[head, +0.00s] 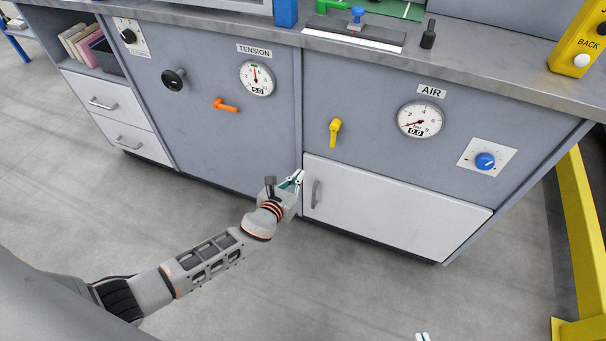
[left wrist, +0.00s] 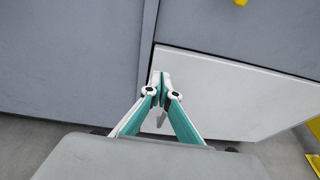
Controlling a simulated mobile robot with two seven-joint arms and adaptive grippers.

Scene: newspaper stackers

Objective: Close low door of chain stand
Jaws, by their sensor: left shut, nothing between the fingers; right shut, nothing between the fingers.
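The low door (head: 400,212) is a white panel with a grey vertical handle (head: 315,194) near its left edge, low on the right half of the grey stand. It looks flush or nearly flush with the front; a small gap cannot be ruled out. My left gripper (head: 299,177) is shut and empty at the door's left edge, beside the handle. In the left wrist view, its fingertips (left wrist: 161,77) overlap the upper left corner of the door (left wrist: 235,95); contact cannot be told. Only the tip of my right gripper (head: 422,337) shows at the bottom edge, shut, away from the door.
Above the door are a yellow lever (head: 335,130), an air gauge (head: 420,119) and a blue knob (head: 485,161). An orange lever (head: 224,105) is to the left. A yellow frame (head: 586,240) stands at the right. The floor (head: 330,285) in front is clear.

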